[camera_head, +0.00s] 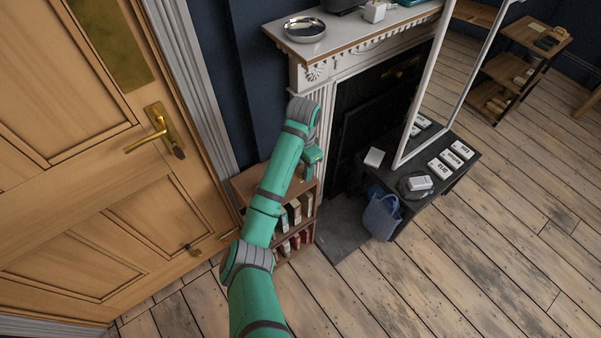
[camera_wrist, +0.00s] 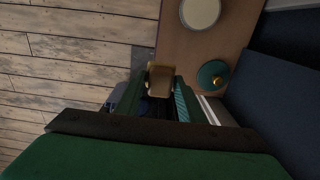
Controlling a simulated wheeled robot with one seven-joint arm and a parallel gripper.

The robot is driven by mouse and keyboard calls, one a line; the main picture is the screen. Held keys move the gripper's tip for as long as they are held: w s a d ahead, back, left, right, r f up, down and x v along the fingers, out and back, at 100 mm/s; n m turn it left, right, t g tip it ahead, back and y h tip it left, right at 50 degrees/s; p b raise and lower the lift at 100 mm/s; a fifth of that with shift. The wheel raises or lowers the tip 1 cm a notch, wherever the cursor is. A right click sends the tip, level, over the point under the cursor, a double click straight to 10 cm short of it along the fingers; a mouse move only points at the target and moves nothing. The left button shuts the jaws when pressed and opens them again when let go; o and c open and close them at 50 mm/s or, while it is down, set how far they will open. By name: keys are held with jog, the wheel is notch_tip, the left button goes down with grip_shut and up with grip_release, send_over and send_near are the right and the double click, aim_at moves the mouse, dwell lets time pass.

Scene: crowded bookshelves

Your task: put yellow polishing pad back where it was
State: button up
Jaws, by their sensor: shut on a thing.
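My gripper (camera_wrist: 160,92) is in the wrist view, with its dark fingers on either side of a small tan-yellow block, which looks like the yellow polishing pad (camera_wrist: 160,77). The gripper is shut on it. The pad is over or beside the edge of a brown wooden surface (camera_wrist: 185,50); I cannot tell whether it touches it. In the head view my gripper (camera_head: 312,157) is above the low wooden bookshelf (camera_head: 245,186), beside the fireplace. The pad is not discernible in that view.
A white round item (camera_wrist: 200,12) and a green disc with a gold knob (camera_wrist: 212,75) are on the brown surface. The mantelpiece (camera_head: 345,35) carries a round metal dish (camera_head: 305,29). A dark low table (camera_head: 460,170) and blue bag (camera_head: 381,213) stand right. A door (camera_head: 85,190) is left.

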aim_at(301, 168)
jog(key=shift+w+f, duration=0.25)
jog(key=shift+f, duration=0.3)
jog(key=shift+w+a+f, duration=0.15)
jog(key=shift+w+f, duration=0.7)
jog(key=shift+f, duration=0.2)
jog(key=shift+w+a+f, duration=0.15)
jog(key=shift+w+f, duration=0.7)
jog(key=shift+f, duration=1.7)
jog(key=shift+f, duration=0.1)
jog(key=o, duration=0.9)
jog(key=shift+o, duration=0.2)
